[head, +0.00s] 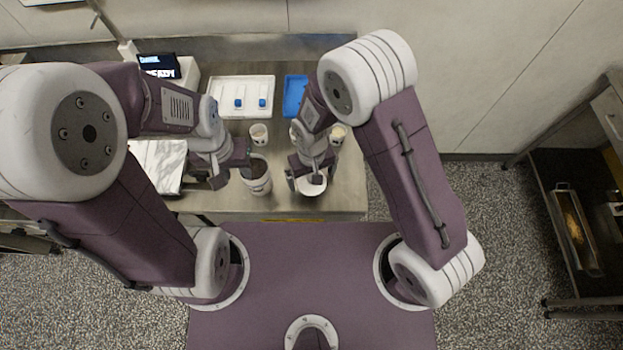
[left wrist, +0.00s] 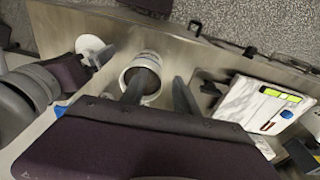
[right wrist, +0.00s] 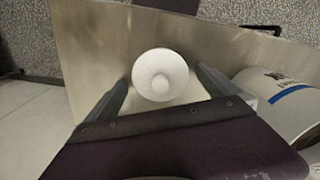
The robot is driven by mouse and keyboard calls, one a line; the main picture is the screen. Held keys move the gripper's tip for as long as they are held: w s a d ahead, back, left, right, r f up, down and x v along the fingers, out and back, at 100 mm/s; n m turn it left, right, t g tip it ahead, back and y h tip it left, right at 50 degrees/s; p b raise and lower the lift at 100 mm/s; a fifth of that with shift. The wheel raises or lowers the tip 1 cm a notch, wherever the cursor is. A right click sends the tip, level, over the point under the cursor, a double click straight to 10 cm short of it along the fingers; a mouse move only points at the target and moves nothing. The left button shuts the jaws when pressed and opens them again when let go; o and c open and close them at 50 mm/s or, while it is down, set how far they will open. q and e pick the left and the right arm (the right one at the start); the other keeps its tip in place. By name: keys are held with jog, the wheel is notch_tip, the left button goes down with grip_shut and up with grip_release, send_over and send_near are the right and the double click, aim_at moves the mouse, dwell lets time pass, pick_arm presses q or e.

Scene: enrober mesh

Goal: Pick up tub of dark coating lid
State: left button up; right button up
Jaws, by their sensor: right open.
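The lid (right wrist: 160,68) is a white disc with a round knob. In the right wrist view it lies between the fingers of my right gripper (right wrist: 160,92), which is open with a gap on both sides. In the head view the lid (head: 314,190) is partly hidden under that gripper (head: 308,174). The white tub (left wrist: 148,60), with a dark inside, stands uncovered left of the lid in the head view (head: 258,186). My left gripper (left wrist: 160,90) is at the tub with fingers apart; one overlaps the tub's mouth, the other shows beside it.
The steel bench (head: 215,202) has its front edge close to the lid and tub. Behind are two small cups (head: 259,134) (head: 337,134), a white tray (head: 240,85) and a blue tray (head: 294,95). A marbled slab (head: 158,165) lies at left.

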jog(key=c, duration=1.3)
jog(key=shift+c, duration=0.2)
jog(key=shift+r, duration=0.15)
